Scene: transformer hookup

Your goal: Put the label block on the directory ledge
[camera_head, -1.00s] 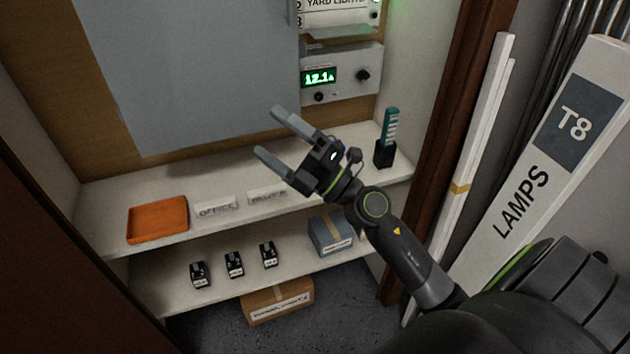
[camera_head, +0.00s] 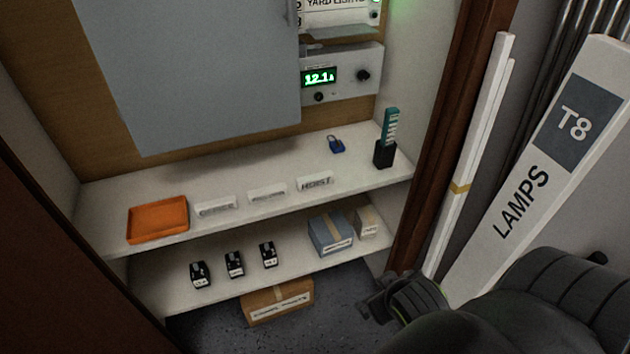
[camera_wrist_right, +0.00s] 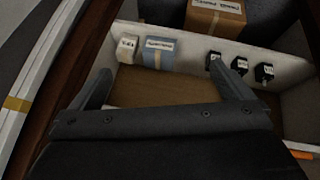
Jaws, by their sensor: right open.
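Three white label blocks stand in a row on the upper shelf in the head view: a left one (camera_head: 216,208), a middle one (camera_head: 267,194), and a right one (camera_head: 314,183) that seems to read HOIST. Lettering on the other two is too blurred to read. In the head view my right arm is low at the right, away from the blocks. My left gripper is not in view.
The upper shelf (camera_head: 190,184) also holds an orange tray (camera_head: 158,220), a blue padlock (camera_head: 336,145) and a dark holder (camera_head: 385,154). Black breakers, a blue box (camera_head: 331,234) and a small box (camera_head: 367,222) sit below. A grey panel door (camera_head: 205,75) hangs behind.

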